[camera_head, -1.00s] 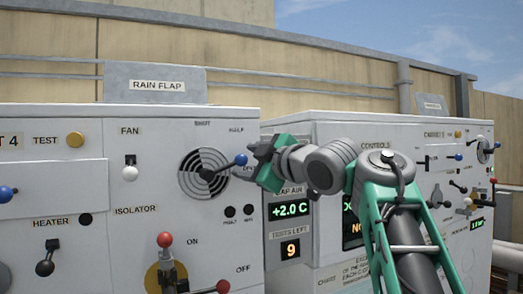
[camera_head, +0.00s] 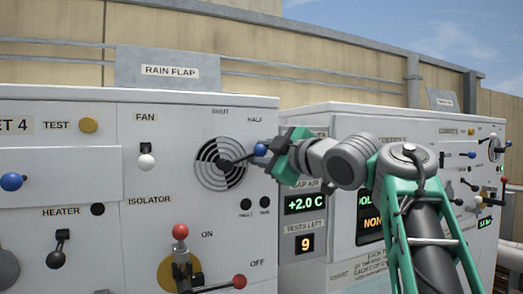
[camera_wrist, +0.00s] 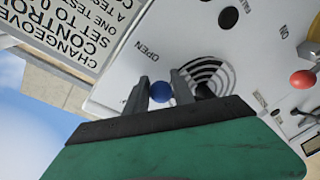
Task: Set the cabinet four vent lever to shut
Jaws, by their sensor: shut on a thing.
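The cabinet four vent (camera_head: 212,172) is a round slotted dial on the front of the white cabinet marked "ET 4" at its cut-off label. Its dark lever (camera_head: 236,160) points right and slightly up, with a blue knob (camera_head: 261,150) at the end. SHUT is printed above the dial and HALF at its upper right. My gripper (camera_head: 268,151) is shut on the blue knob, reaching in from the right. In the wrist view the knob (camera_wrist: 160,92) sits between the two fingers, near the word OPEN.
On the same cabinet are a red-knobbed isolator handle (camera_head: 181,232), a fan switch (camera_head: 146,160) and a heater lever (camera_head: 60,250). A rain flap (camera_head: 168,72) stands on top. A display reading 9 (camera_head: 304,243) is below my wrist. Another cabinet (camera_head: 330,110) stands to the right.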

